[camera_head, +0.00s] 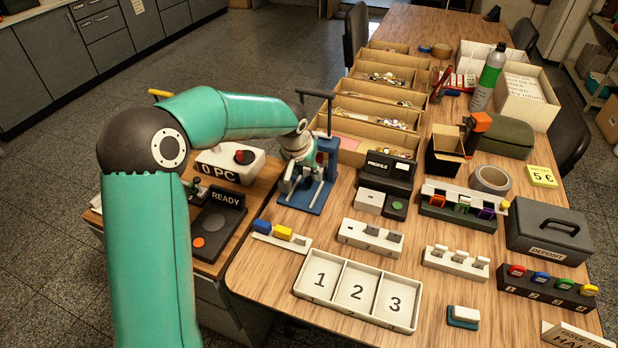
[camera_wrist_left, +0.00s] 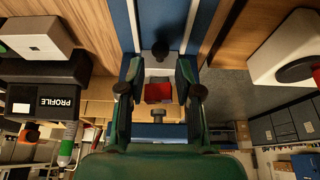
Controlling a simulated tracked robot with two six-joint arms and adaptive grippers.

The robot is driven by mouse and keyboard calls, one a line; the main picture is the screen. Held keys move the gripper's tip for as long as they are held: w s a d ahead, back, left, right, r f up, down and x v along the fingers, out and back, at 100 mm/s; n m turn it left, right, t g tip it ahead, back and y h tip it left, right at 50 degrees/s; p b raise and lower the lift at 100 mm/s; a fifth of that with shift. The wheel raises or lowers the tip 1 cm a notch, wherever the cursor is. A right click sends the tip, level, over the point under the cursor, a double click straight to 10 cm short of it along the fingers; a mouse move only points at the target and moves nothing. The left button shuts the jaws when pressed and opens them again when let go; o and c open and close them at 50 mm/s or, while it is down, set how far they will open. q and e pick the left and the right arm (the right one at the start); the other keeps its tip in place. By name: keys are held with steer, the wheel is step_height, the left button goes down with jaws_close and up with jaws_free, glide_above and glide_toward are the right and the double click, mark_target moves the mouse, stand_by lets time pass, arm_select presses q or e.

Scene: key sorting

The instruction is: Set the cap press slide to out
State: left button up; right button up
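The cap press (camera_head: 328,155) is a blue stand with a blue base plate and a black lever on top. It stands at the left edge of the wooden table in the head view. My left gripper (camera_head: 299,184) is over its near side and covers part of it. In the left wrist view the gripper (camera_wrist_left: 160,68) is open above the blue base (camera_wrist_left: 128,20). A black knob (camera_wrist_left: 160,49) shows between its fingertips, with a pale part and a red block (camera_wrist_left: 158,92) beyond. I cannot tell whether the fingers touch the knob. My right gripper is in neither view.
The black PROFILE device (camera_head: 390,168) stands close to the right of the press. The white 0 PC unit (camera_head: 230,164) and dark READY unit (camera_head: 218,222) are to the left. Cardboard bins (camera_head: 375,123) stand behind. A numbered white tray (camera_head: 357,290) is in front.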

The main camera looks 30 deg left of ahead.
mark_target(309, 178)
arm_select(q)
steer(key=x, duration=0.5)
jaws_close()
